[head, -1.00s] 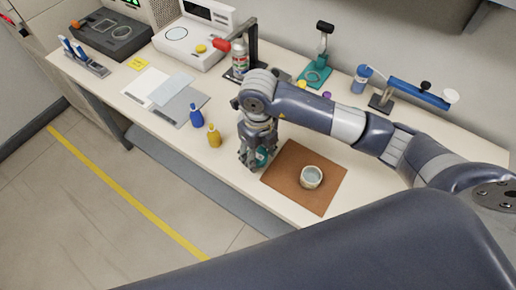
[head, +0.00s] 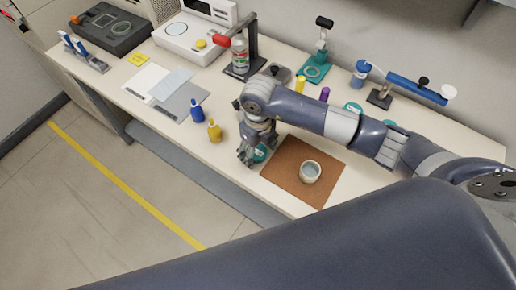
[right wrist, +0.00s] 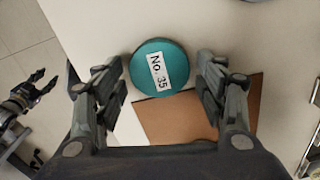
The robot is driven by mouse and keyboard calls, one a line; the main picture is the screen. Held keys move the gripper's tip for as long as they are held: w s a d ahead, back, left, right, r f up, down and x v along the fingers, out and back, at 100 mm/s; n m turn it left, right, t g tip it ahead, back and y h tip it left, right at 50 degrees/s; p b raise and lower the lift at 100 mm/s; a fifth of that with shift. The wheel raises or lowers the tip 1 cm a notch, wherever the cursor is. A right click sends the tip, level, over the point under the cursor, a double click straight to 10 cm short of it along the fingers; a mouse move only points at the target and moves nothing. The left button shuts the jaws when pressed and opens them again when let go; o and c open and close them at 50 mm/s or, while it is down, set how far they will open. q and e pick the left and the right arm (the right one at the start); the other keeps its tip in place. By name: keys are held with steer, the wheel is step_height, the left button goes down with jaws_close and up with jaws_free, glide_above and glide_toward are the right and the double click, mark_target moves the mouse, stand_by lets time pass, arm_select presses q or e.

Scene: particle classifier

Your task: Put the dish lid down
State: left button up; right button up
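The dish lid (right wrist: 160,67) is a round teal disc with a white "No. 35" label. It lies flat, apparently on the table beside the brown mat, and overlaps the mat's edge in the right wrist view. In the head view the lid (head: 260,153) is partly hidden by my right gripper (head: 250,158). In the right wrist view the right gripper (right wrist: 163,88) has its fingers apart on both sides of the lid, with a gap at the right. The open dish (head: 310,172) sits on the brown mat (head: 287,181). My left gripper (right wrist: 38,88) is open and empty, away from the table.
Papers (head: 147,80) lie farther left. Stands, purple and yellow items and teal lids (head: 353,107) are behind my arm.

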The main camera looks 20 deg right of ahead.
mark_target(258, 153)
steer(key=shift+r, duration=0.3)
arm_select(q)
steer(key=shift+w+f+b, duration=0.15)
steer(key=shift+f+b, duration=0.4)
steer(key=shift+b, duration=0.05)
steer(key=shift+w+f+b, duration=0.15)
steer(key=shift+f+b, duration=0.4)
arm_select(e)
step_height(258, 153, up, 12)
steer(key=shift+f, duration=0.15)
